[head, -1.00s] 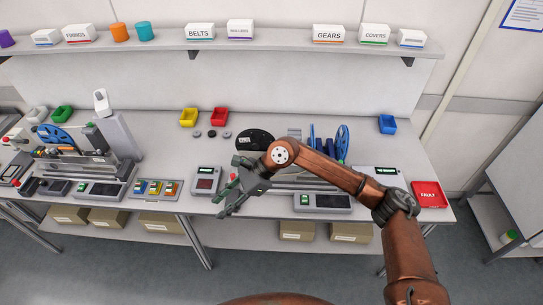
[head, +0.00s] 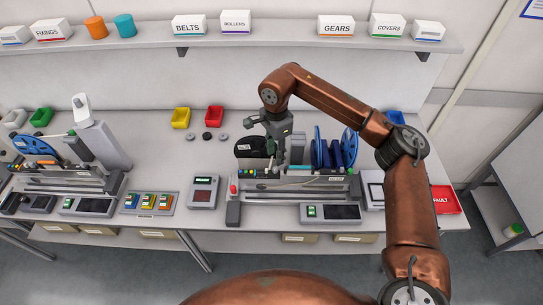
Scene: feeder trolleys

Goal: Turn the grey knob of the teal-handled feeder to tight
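My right gripper (head: 281,160) points down over the back part of the right-hand feeder machine (head: 300,187), near a black reel and blue reels. Its fingers are small and dark here, and I cannot tell whether they are apart or closed, or whether they touch anything. A small teal part (head: 299,168) shows just right of the fingertips; it may be the teal handle. The grey knob cannot be made out; the gripper may hide it. A second feeder machine (head: 62,181) stands at the left. My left gripper is not in view.
A black reel (head: 250,147) and blue reels (head: 338,150) stand close around the gripper. A screen box (head: 203,192), a button panel (head: 150,201) and a red fault tray (head: 446,200) sit on the bench. A shelf (head: 260,45) with labelled boxes runs above.

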